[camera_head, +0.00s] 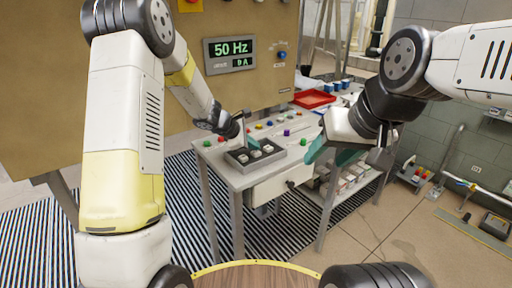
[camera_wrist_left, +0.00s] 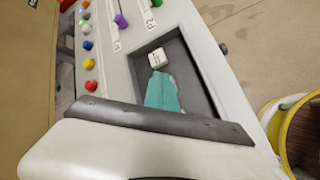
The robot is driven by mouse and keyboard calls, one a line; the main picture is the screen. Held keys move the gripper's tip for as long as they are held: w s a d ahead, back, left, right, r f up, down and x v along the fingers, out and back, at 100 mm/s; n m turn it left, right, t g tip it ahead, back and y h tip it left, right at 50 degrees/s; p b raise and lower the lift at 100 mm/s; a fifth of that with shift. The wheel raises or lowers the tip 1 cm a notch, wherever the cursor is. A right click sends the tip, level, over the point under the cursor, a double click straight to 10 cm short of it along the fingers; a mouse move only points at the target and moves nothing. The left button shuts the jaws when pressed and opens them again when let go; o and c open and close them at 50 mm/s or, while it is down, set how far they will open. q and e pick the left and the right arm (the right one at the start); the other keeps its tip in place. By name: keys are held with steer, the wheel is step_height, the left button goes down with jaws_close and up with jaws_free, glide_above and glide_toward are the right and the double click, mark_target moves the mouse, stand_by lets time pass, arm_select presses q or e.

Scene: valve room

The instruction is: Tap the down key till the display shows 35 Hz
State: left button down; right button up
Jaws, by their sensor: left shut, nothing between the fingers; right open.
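The display (camera_head: 230,53) on the tan cabinet reads 50 Hz, with a smaller line below that looks like 0 A. The grey recessed key box (camera_head: 232,160) on the console holds a few white keys. My left gripper (camera_head: 244,141) is shut and empty over the far left part of this box. In the left wrist view its teal fingertips (camera_wrist_left: 162,92) are over the dark recess, and one white key (camera_wrist_left: 157,58) shows just beyond them. Other keys are hidden there; key labels are too small to read. My right gripper (camera_head: 331,150) is open and empty, right of the box.
Coloured buttons (camera_wrist_left: 89,45) and purple knobs (camera_wrist_left: 121,21) sit on the console top beside the key box. A red tray (camera_head: 313,98) stands behind. A blue knob (camera_head: 281,55) is on the cabinet. Open floor (camera_head: 365,235) lies to the right.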

mark_target(254, 153)
arm_select(q)
steer(key=shift+f, duration=0.45)
stand_by(0.5)
steer(key=shift+r, duration=0.9)
steer(key=shift+r, duration=0.1)
steer(key=shift+r, duration=2.4)
